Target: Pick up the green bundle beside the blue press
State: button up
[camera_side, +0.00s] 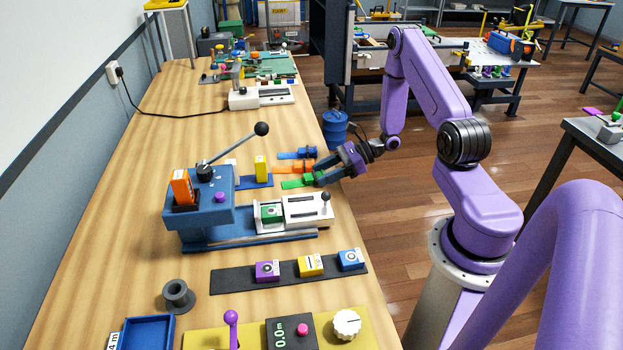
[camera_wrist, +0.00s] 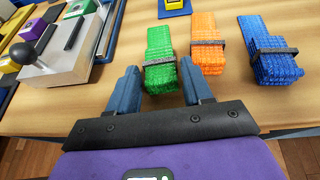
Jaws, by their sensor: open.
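The green bundle (camera_side: 297,184) is a flat strap folded thick at its near end, with a dark band around it. It lies on the wooden bench near its right edge, just behind the blue press (camera_side: 205,215). My gripper (camera_side: 321,171) is at the bench edge by the bundle's near end. In the wrist view, my gripper (camera_wrist: 160,86) is open, and the thick end of the green bundle (camera_wrist: 159,76) shows between its two blue fingers. A gap shows on the right; contact on the left cannot be told.
An orange bundle (camera_wrist: 207,52) and a blue bundle (camera_wrist: 271,58) lie to the right of the green one in the wrist view. The press's white slide (camera_side: 305,209) with its knob is close by. A yellow block (camera_side: 261,168) stands on a blue plate beyond.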

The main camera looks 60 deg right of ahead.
jog(key=c, duration=0.8)
jog(key=shift+r, duration=0.1)
